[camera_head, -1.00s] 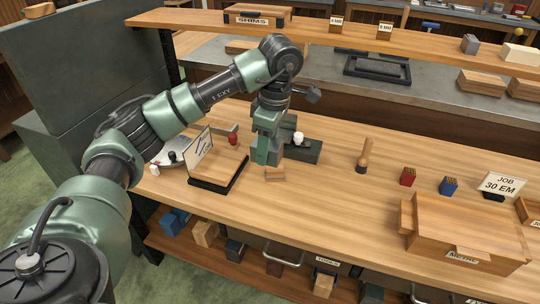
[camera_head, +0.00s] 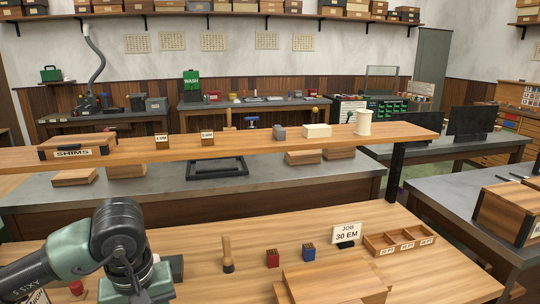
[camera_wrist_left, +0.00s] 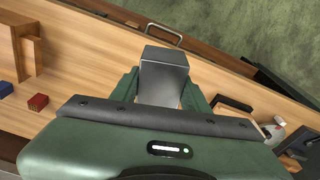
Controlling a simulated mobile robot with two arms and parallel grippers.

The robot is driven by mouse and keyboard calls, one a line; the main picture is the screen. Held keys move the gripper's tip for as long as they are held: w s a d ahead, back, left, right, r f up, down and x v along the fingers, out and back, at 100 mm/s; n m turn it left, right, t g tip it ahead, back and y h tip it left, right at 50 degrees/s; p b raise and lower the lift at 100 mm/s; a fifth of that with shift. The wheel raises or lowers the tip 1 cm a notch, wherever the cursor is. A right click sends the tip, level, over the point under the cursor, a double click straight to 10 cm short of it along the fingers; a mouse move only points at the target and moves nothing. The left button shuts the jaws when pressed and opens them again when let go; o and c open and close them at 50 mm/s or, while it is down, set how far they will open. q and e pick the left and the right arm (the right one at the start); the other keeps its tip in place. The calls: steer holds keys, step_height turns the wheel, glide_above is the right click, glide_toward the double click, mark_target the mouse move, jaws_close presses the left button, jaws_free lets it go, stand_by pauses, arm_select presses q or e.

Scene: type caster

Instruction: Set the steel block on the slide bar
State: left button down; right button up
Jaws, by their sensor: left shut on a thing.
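In the left wrist view a grey metal block (camera_wrist_left: 164,72), which looks like the steel block, sits between the two green fingers of my left gripper (camera_wrist_left: 163,92). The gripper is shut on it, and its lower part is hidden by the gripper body. I cannot make out the slide bar. My right gripper is in neither view.
A wooden-handled tool (camera_head: 227,254), a red block (camera_head: 272,258) and a blue block (camera_head: 308,252) stand on the bench. A wooden case (camera_head: 335,285), JOB card (camera_head: 346,233) and divided tray (camera_head: 400,240) are at right. A raised shelf (camera_head: 230,145) runs behind.

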arm_select(q)
steer(key=s+d+m, duration=0.2)
steer(key=m, duration=0.1)
steer(key=s+d+m, duration=0.1)
steer(key=m, duration=0.1)
steer(key=shift+s+f+h, duration=0.2)
steer(key=shift+s+h, duration=0.1)
steer(key=shift+s, duration=0.05)
